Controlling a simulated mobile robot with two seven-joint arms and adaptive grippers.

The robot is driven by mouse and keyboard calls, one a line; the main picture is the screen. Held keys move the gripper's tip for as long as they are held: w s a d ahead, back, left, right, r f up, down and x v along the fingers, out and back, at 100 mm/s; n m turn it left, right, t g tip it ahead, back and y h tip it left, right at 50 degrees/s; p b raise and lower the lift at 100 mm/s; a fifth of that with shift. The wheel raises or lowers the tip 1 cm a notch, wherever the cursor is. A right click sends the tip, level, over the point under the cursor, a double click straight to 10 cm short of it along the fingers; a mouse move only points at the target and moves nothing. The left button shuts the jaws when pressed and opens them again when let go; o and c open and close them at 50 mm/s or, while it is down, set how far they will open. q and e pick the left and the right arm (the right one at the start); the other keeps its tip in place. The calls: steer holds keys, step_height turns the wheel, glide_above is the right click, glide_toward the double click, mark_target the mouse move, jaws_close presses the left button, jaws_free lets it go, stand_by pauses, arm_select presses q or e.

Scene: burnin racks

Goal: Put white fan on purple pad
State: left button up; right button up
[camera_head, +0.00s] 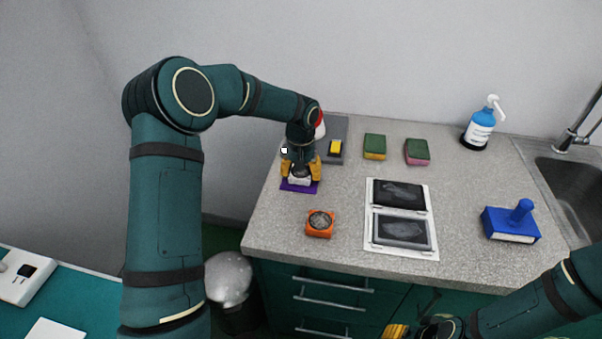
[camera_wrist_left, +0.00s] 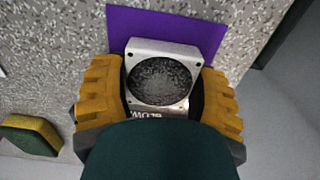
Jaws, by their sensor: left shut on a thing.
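The white fan (camera_wrist_left: 160,82) is a square light frame with a dark round middle. My left gripper (camera_head: 300,172) is shut on it, with a yellow finger on each of two sides. The fan also shows between the fingers in the head view (camera_head: 299,180). I cannot tell whether the fan touches the pad.
An orange fan (camera_head: 320,224) sits in front of the pad on the counter. A white-framed tray (camera_head: 401,218) with two dark panels lies to the right.

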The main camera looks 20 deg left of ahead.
arm_select(q)
steer(key=o, duration=1.2)
steer(key=shift+f, duration=0.15)
step_height(320, 180, up, 12)
steer(key=p, duration=0.2)
steer(key=shift+r, duration=0.2)
